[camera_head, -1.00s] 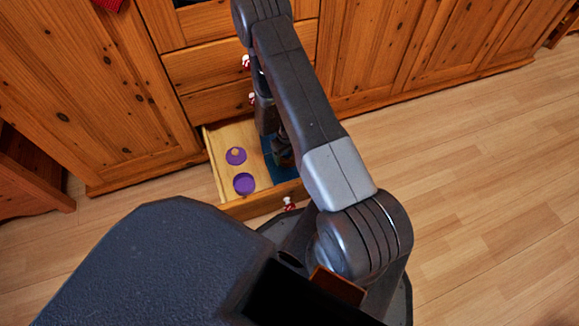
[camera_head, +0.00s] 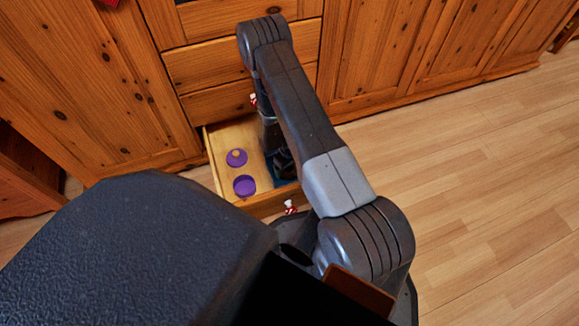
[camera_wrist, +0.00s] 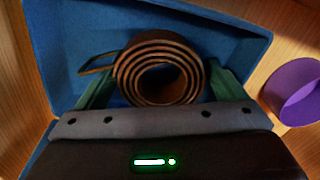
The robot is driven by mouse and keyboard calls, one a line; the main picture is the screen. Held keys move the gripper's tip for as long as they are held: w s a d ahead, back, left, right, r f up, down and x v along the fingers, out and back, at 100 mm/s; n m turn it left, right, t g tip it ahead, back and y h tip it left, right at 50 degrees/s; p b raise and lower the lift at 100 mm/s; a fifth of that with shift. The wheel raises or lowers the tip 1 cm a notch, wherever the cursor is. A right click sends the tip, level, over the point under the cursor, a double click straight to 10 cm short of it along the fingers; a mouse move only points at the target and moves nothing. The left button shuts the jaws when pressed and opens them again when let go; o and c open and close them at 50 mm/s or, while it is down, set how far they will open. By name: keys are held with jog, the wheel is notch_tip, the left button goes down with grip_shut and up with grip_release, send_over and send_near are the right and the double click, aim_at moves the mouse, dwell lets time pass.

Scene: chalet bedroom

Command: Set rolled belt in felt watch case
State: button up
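The rolled belt (camera_wrist: 160,72) is a brown coil seen end-on in the wrist view, with a loop of its strap and buckle at its left. My gripper (camera_wrist: 162,82) has its green fingers on both sides of the coil and appears shut on it. The blue felt watch case (camera_wrist: 225,38) surrounds the belt and fingers, its walls behind and at the sides. Whether the belt touches the case floor cannot be told. In the head view the case (camera_head: 279,184) is mostly hidden by my arm, and the belt is hidden.
The case sits in an open wooden drawer (camera_head: 228,188). At its left lie a purple round dish (camera_head: 245,186) and a purple lid-like disc (camera_head: 236,159) with a tan knob. Closed drawers (camera_head: 240,65) rise behind. Wooden floor at the right (camera_head: 480,180) is clear.

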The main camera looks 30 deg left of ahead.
jog(key=shift+o, duration=0.5)
jog(key=shift+r, duration=0.1)
jog(key=shift+r+p, duration=0.15)
jog(key=shift+p, duration=0.15)
notch_tip(320, 180, up, 12)
jog(key=p, duration=0.3)
jog(key=shift+p, duration=0.4)
